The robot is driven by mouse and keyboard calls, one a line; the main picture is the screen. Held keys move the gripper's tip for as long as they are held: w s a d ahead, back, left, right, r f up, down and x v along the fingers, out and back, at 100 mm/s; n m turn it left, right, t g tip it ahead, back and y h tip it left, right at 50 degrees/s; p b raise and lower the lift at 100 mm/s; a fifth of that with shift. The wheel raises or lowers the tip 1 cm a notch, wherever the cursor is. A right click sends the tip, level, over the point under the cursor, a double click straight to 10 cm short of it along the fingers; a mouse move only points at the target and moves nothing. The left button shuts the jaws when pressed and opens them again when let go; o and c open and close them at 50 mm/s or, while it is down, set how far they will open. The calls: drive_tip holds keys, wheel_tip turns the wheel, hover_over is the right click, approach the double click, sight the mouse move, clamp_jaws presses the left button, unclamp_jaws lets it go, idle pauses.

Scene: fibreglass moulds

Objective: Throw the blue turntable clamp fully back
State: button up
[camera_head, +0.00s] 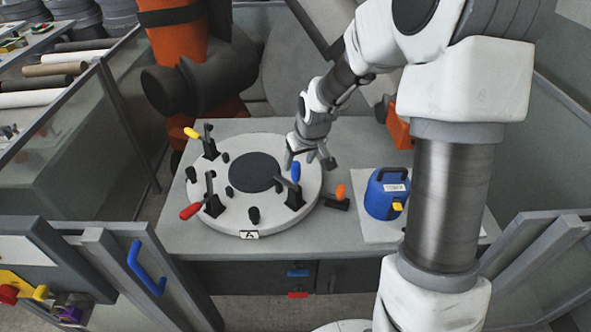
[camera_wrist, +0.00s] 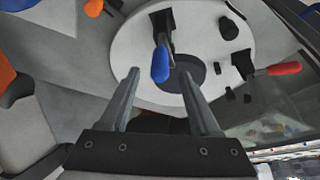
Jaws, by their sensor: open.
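The blue turntable clamp shows in the head view with its blue handle (camera_head: 296,171) pointing up above a black base, on the right side of the round white turntable (camera_head: 240,217). My gripper (camera_head: 309,163) is open and empty, just behind and above the handle. In the wrist view the blue handle (camera_wrist: 160,65) lies in the gap between the tips of my open gripper (camera_wrist: 163,76). Its black base sits beyond it on the turntable (camera_wrist: 128,48). I cannot tell how far the handle is from the fingers in depth; no contact shows.
The turntable also bears a yellow-handled clamp (camera_head: 191,133) and a red-handled clamp (camera_head: 190,211). An orange-handled clamp (camera_head: 340,191) stands beside it on the grey bench (camera_head: 190,240). A blue device (camera_head: 385,195) stands at the right. Glass-panelled frames flank the bench.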

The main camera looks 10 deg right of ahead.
sight(297, 166)
drive_tip(key=shift+x, duration=3)
clamp_jaws()
